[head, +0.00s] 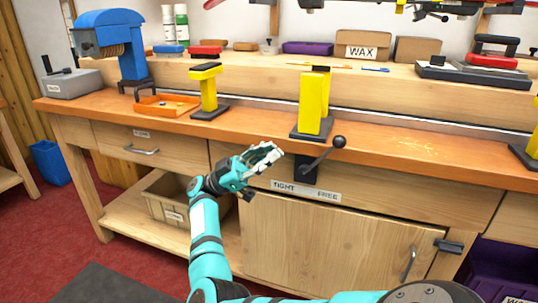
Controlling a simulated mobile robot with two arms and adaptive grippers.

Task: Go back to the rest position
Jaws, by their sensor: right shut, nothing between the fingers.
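My right gripper (268,158) is shut and empty. It is in front of the bench's front edge, left of the black lever (322,155) under the central yellow vise (311,103). In the picture there is a small gap between the fingertips and the lever. The lever's ball knob is up and to the right, above the FREE end of the TIGHT/FREE label (305,190). My left gripper is not in view.
The orange-brown bench top (400,150) has free room right of the vise. A second yellow clamp (207,90), an orange tray (167,106) and a blue machine (112,42) stand to the left. A drawer (150,152), cupboard door (320,245) and grey bin (168,205) are below.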

